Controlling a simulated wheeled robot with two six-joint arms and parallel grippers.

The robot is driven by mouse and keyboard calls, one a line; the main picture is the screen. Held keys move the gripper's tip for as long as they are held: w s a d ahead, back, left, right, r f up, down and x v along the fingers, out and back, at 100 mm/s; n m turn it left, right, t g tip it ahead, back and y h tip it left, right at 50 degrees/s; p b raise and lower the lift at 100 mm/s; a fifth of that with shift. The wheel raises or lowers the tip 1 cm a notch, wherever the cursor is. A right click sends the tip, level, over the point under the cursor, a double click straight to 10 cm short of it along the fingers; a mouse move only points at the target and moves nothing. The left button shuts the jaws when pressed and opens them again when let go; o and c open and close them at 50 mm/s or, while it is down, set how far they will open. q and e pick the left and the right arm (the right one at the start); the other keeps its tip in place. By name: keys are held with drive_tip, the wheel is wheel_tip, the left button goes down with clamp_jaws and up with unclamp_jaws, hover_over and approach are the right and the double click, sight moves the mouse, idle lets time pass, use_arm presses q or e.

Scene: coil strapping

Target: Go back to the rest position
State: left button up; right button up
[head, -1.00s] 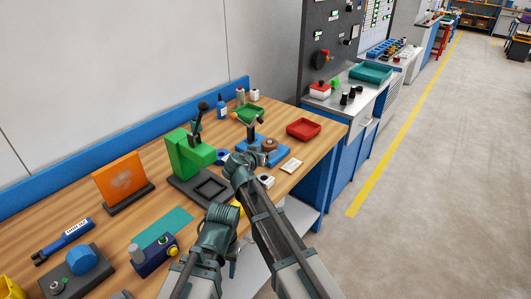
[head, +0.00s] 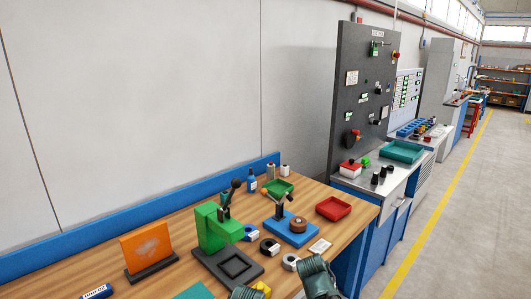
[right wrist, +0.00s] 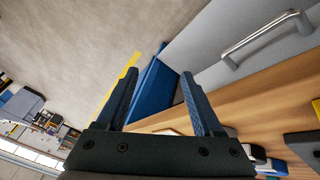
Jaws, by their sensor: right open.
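My right gripper (right wrist: 160,74) shows in the right wrist view with its two dark blue fingers apart and nothing between them. Beyond the fingers are the grey floor, a blue bench side and the wooden bench edge. In the head view only dark green arm parts of mine show at the bottom edge, near the front of the wooden workbench (head: 190,270). No fingertips show there, and my left gripper is out of view. A blue fixture (head: 280,232) with a copper-coloured coil (head: 298,225) stands on the bench.
A grey panel (head: 350,110) rises behind. The floor at right (head: 470,230) is clear.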

drive_tip(key=s+a+f+n+g+y, duration=0.2)
drive_tip(key=s+n+g+y, duration=0.15)
drive_tip(key=s, duration=0.75)
drive_tip(key=s+a+r+n+p, duration=0.2)
drive_tip(key=s+a, duration=0.3)
drive_tip(key=a, duration=0.6)
drive_tip(key=shift+s+r+n+h+p, duration=0.3)
drive_tip(key=shift+s+n+h+p, duration=0.05)
drive_tip(key=shift+n+h+p, duration=0.1)
